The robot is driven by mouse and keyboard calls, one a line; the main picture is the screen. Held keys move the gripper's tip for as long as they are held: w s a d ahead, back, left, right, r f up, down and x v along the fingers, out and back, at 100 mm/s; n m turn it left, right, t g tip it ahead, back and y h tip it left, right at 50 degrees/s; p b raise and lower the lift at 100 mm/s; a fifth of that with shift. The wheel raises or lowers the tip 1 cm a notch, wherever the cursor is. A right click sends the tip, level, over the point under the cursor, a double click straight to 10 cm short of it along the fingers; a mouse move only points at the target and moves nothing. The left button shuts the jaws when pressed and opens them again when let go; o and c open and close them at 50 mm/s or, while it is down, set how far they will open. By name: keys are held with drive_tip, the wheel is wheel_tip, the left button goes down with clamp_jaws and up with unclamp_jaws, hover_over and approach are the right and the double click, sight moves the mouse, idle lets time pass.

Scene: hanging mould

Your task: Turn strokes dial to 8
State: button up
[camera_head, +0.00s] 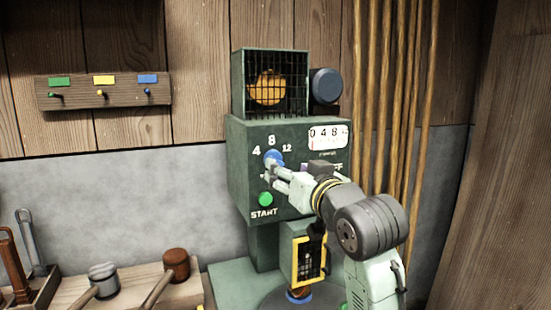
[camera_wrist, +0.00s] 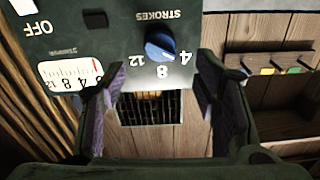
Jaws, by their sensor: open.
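The blue strokes dial (camera_head: 273,158) is on the front of the green machine (camera_head: 243,150), among the numbers 4, 8 and 12.
A green START button (camera_head: 265,199) sits below the dial. A counter (camera_head: 328,137) and an OFF label are at right on the panel. A wire cage (camera_head: 270,85) tops the machine. Mallets (camera_head: 176,266) lie on a bench at lower left; poles (camera_head: 395,90) stand at right.

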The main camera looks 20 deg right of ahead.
sight(276, 155)
drive_tip(key=w+p, duration=0.1)
drive_tip(key=w, duration=0.6)
drive_tip(key=shift+p, duration=0.35)
drive_tip(key=shift+a, duration=0.1)
drive_tip(key=shift+c, duration=0.6)
drive_tip(key=shift+s, duration=0.1)
drive_tip(key=c, duration=1)
